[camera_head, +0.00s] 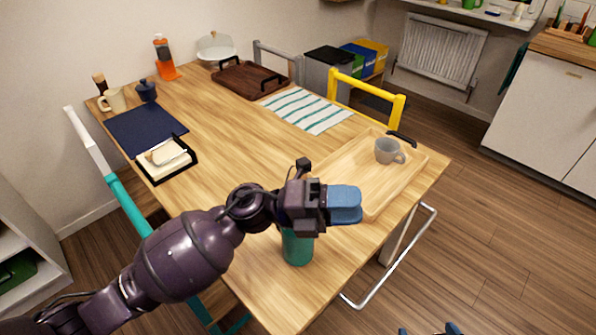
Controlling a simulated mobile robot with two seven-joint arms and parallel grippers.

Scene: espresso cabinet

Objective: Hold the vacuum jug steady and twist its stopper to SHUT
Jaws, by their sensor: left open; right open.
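The vacuum jug (297,249) is a teal-green cylinder standing upright near the front edge of the wooden table. Its upper part and stopper are hidden behind my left gripper and wrist, so I cannot tell how the stopper is turned. My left gripper (345,204), with blue finger pads, is in front of the jug's top and points right. It is open, with the pads seen nearly edge on, and nothing shows between them. My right gripper (432,330) shows only as blue fingertips at the bottom edge, open and away from the jug.
A wooden tray (337,167) with a grey mug (388,151) lies right of the jug. A bread dish (165,158), navy mat (140,128), striped cloth (305,110) and dark tray (245,78) lie farther back. The table's middle is clear. A yellow chair (368,88) stands behind.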

